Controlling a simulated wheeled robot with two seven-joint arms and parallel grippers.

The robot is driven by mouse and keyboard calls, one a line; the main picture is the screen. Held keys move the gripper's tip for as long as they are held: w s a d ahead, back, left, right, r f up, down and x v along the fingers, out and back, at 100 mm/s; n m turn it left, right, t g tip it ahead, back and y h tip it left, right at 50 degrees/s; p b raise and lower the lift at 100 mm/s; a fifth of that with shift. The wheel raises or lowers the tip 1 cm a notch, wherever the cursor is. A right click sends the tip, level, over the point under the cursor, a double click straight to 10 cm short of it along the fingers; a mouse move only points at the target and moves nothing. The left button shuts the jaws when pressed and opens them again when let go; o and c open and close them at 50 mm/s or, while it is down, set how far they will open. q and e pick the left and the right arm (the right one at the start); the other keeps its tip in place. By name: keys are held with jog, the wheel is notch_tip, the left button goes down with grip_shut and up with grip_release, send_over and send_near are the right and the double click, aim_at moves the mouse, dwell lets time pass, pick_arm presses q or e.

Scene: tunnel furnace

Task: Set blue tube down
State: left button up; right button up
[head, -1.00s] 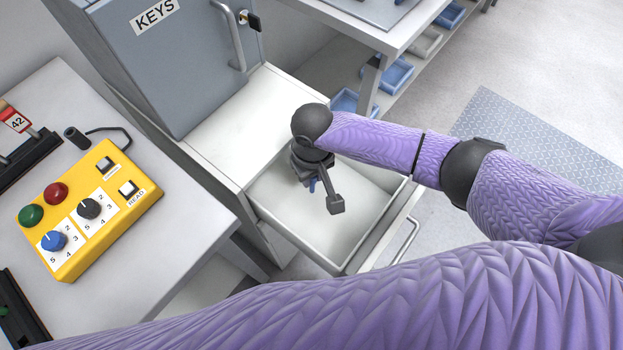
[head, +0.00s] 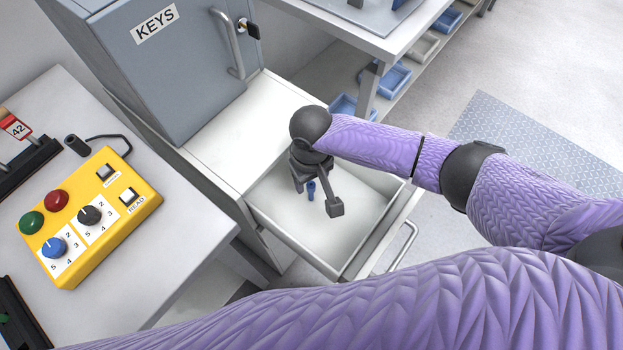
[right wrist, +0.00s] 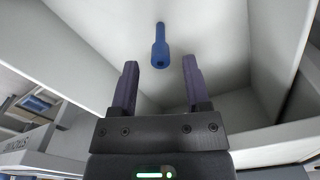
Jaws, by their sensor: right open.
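The blue tube (head: 311,190) is in the open white drawer (head: 350,262), near the drawer's left side. In the right wrist view the tube (right wrist: 160,47) lies ahead of and between the two fingertips, apart from both. My right gripper (right wrist: 157,75) is open, with nothing between its fingers. In the head view the right gripper (head: 318,190) is over the drawer, partly hidden by its own wrist. Whether the tube touches the drawer floor is hard to tell, but it appears to rest there. My left gripper is not seen.
A yellow control box (head: 90,215) with knobs and buttons sits on the left table. A workbench with blue bins (head: 392,78) is at the back. The drawer's right part is clear.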

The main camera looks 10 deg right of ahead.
aim_at(311, 185)
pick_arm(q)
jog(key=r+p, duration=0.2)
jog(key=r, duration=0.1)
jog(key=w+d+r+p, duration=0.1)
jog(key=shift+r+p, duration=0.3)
pick_arm(e)
notch_tip(311, 185, up, 10)
jog(key=shift+f, duration=0.1)
